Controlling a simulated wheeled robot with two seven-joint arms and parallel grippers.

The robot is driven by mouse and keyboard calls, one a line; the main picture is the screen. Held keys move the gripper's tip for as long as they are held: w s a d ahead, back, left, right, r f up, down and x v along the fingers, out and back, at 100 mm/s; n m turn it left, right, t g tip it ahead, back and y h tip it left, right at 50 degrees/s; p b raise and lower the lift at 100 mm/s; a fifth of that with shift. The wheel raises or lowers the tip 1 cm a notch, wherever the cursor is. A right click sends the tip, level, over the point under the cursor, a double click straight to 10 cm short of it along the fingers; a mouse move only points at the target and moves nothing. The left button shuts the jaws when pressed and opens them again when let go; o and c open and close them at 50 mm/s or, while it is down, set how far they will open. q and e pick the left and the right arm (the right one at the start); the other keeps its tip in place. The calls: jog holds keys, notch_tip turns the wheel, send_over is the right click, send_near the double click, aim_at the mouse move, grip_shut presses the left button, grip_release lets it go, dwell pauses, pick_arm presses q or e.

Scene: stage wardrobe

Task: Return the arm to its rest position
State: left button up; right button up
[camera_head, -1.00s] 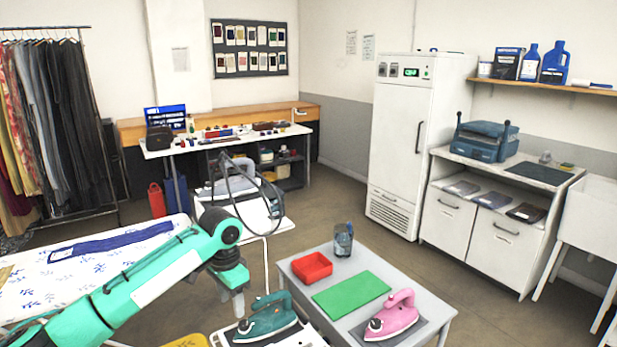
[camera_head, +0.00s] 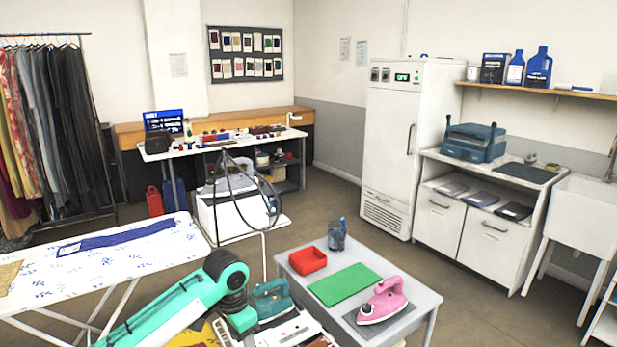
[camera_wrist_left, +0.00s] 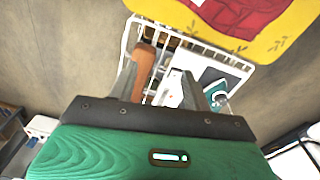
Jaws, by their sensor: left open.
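My left arm (camera_head: 170,309) comes in from the lower left in the head view. It bends at a dark joint beside the teal iron (camera_head: 271,297), partly covering the iron's surroundings. My left gripper (camera_wrist_left: 163,85) shows in the left wrist view, with its two grey fingers apart. It points down over a white wire rack (camera_wrist_left: 222,53) holding a brown item (camera_wrist_left: 144,68) and other small things. Nothing is clearly held between the fingers. In the head view the fingertips cannot be made out. My right gripper is in neither view.
A grey table (camera_head: 425,299) holds a red tray (camera_head: 307,261), a green mat (camera_head: 345,284), a cup (camera_head: 336,239) and a pink iron (camera_head: 383,300). An ironing board (camera_head: 100,267) stands at left. A yellow cloth (camera_wrist_left: 283,33) lies beyond the rack. Floor behind the table is clear.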

pick_arm(q)
jog(key=s+d+f+n+t+h, duration=0.1)
jog(key=s+d+f, duration=0.2)
jog(key=s+f, duration=0.4)
jog(key=s+d+f+n+t+h, duration=0.1)
jog(key=s+d+f+h, duration=0.1)
jog(key=s+f, duration=0.5)
jog(key=s+a+n+t+y, duration=0.1)
jog(key=s+a+n+y, duration=0.15)
jog(key=s+a, duration=0.65)
jog(key=s+a+n+y, duration=0.1)
jog(key=s+a+n, duration=0.25)
jog(key=s, duration=0.85)
notch_tip(320, 180, down, 29)
jog(key=s+a+f+g, duration=0.1)
jog(key=s+a+f, duration=0.1)
jog(key=s+f, duration=0.8)
jog(key=s+a+f+m+g, duration=0.1)
jog(key=s+f, duration=0.8)
jog(key=f, duration=0.2)
jog(key=shift+s+a, duration=0.35)
